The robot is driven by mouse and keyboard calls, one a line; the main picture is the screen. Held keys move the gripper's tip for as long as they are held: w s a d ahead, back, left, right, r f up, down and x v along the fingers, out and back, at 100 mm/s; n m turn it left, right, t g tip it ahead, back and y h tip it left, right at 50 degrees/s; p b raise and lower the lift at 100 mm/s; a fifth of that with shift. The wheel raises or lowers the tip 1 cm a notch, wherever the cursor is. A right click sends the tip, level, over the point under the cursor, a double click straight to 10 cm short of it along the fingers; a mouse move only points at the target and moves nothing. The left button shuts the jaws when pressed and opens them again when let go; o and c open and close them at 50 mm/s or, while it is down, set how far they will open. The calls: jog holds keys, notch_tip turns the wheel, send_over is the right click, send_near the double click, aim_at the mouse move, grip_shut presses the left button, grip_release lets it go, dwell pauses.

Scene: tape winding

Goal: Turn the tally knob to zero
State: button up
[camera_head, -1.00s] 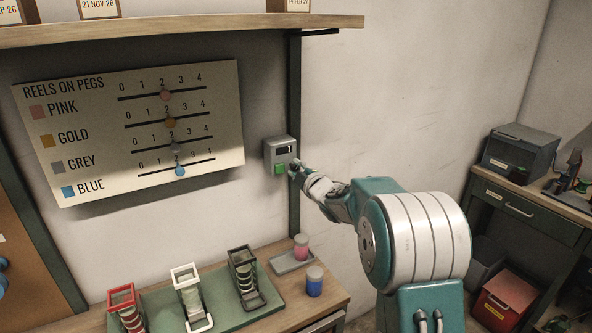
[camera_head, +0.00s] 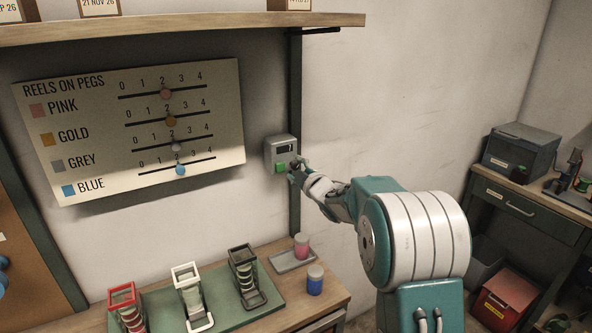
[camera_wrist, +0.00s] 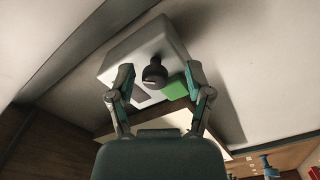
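The tally counter is a pale grey box (camera_head: 281,150) on the dark green post, with a small dark display (camera_head: 286,147) and a green button (camera_head: 281,168). The display's reading is too small to tell. The dark round tally knob (camera_wrist: 154,72) sticks out of the box face in the wrist view, beside the green button (camera_wrist: 176,88). My gripper (camera_wrist: 160,82) is open, one finger on each side of the knob, with gaps visible between fingers and knob. In the head view my gripper (camera_head: 295,172) is at the box's lower right and largely hides the knob.
A board (camera_head: 130,130) with sliding markers hangs left of the box. A shelf (camera_head: 180,29) runs above. The wall to the right is bare.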

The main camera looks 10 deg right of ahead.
jog(key=shift+s, duration=0.1)
jog(key=v, duration=1.1)
jog(key=shift+s, duration=0.3)
jog(key=shift+s+d, duration=0.1)
jog(key=shift+d, duration=0.05)
